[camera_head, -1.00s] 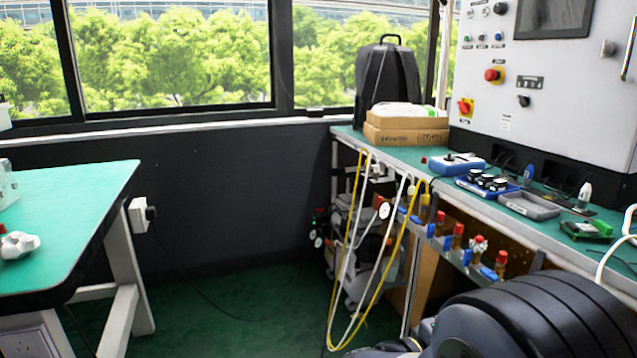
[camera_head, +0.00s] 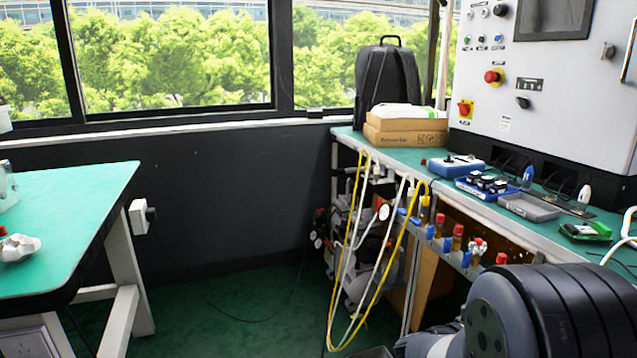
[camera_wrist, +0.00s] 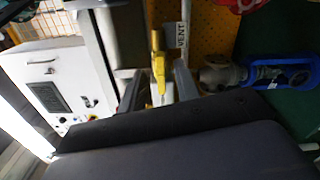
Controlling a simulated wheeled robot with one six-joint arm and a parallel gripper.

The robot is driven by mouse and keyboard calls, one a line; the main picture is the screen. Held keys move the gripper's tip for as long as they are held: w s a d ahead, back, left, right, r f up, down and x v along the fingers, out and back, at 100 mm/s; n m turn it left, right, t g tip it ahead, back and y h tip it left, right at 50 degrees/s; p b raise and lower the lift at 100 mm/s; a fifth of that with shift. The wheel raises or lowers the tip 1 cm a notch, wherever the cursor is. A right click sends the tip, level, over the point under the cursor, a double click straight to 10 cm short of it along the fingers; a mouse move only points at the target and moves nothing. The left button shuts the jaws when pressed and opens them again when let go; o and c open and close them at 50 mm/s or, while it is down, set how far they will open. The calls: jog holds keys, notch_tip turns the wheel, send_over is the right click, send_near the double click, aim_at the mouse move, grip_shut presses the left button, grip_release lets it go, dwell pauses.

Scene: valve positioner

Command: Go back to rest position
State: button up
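My gripper (camera_wrist: 158,88) shows in the wrist view as two dark grey fingers standing apart. A yellow part (camera_wrist: 158,65) shows in the gap between them, with space on both sides; it looks to be beyond the fingers, not held. In the head view my dark arm fills the lower right corner, in front of the bench, and the gripper itself cannot be seen there.
A green-topped bench (camera_head: 408,158) with a grey control cabinet (camera_head: 562,95) runs along the right. Valves and yellow and white hoses (camera_head: 352,250) hang at its front. A green table (camera_head: 75,200) stands left. Green floor lies between.

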jog(key=n+p, duration=0.5)
jog(key=p, duration=0.3)
jog(key=shift+r+n, duration=0.15)
jog(key=shift+n, duration=0.25)
jog(key=shift+s+f, duration=0.1)
jog(key=shift+f, duration=0.1)
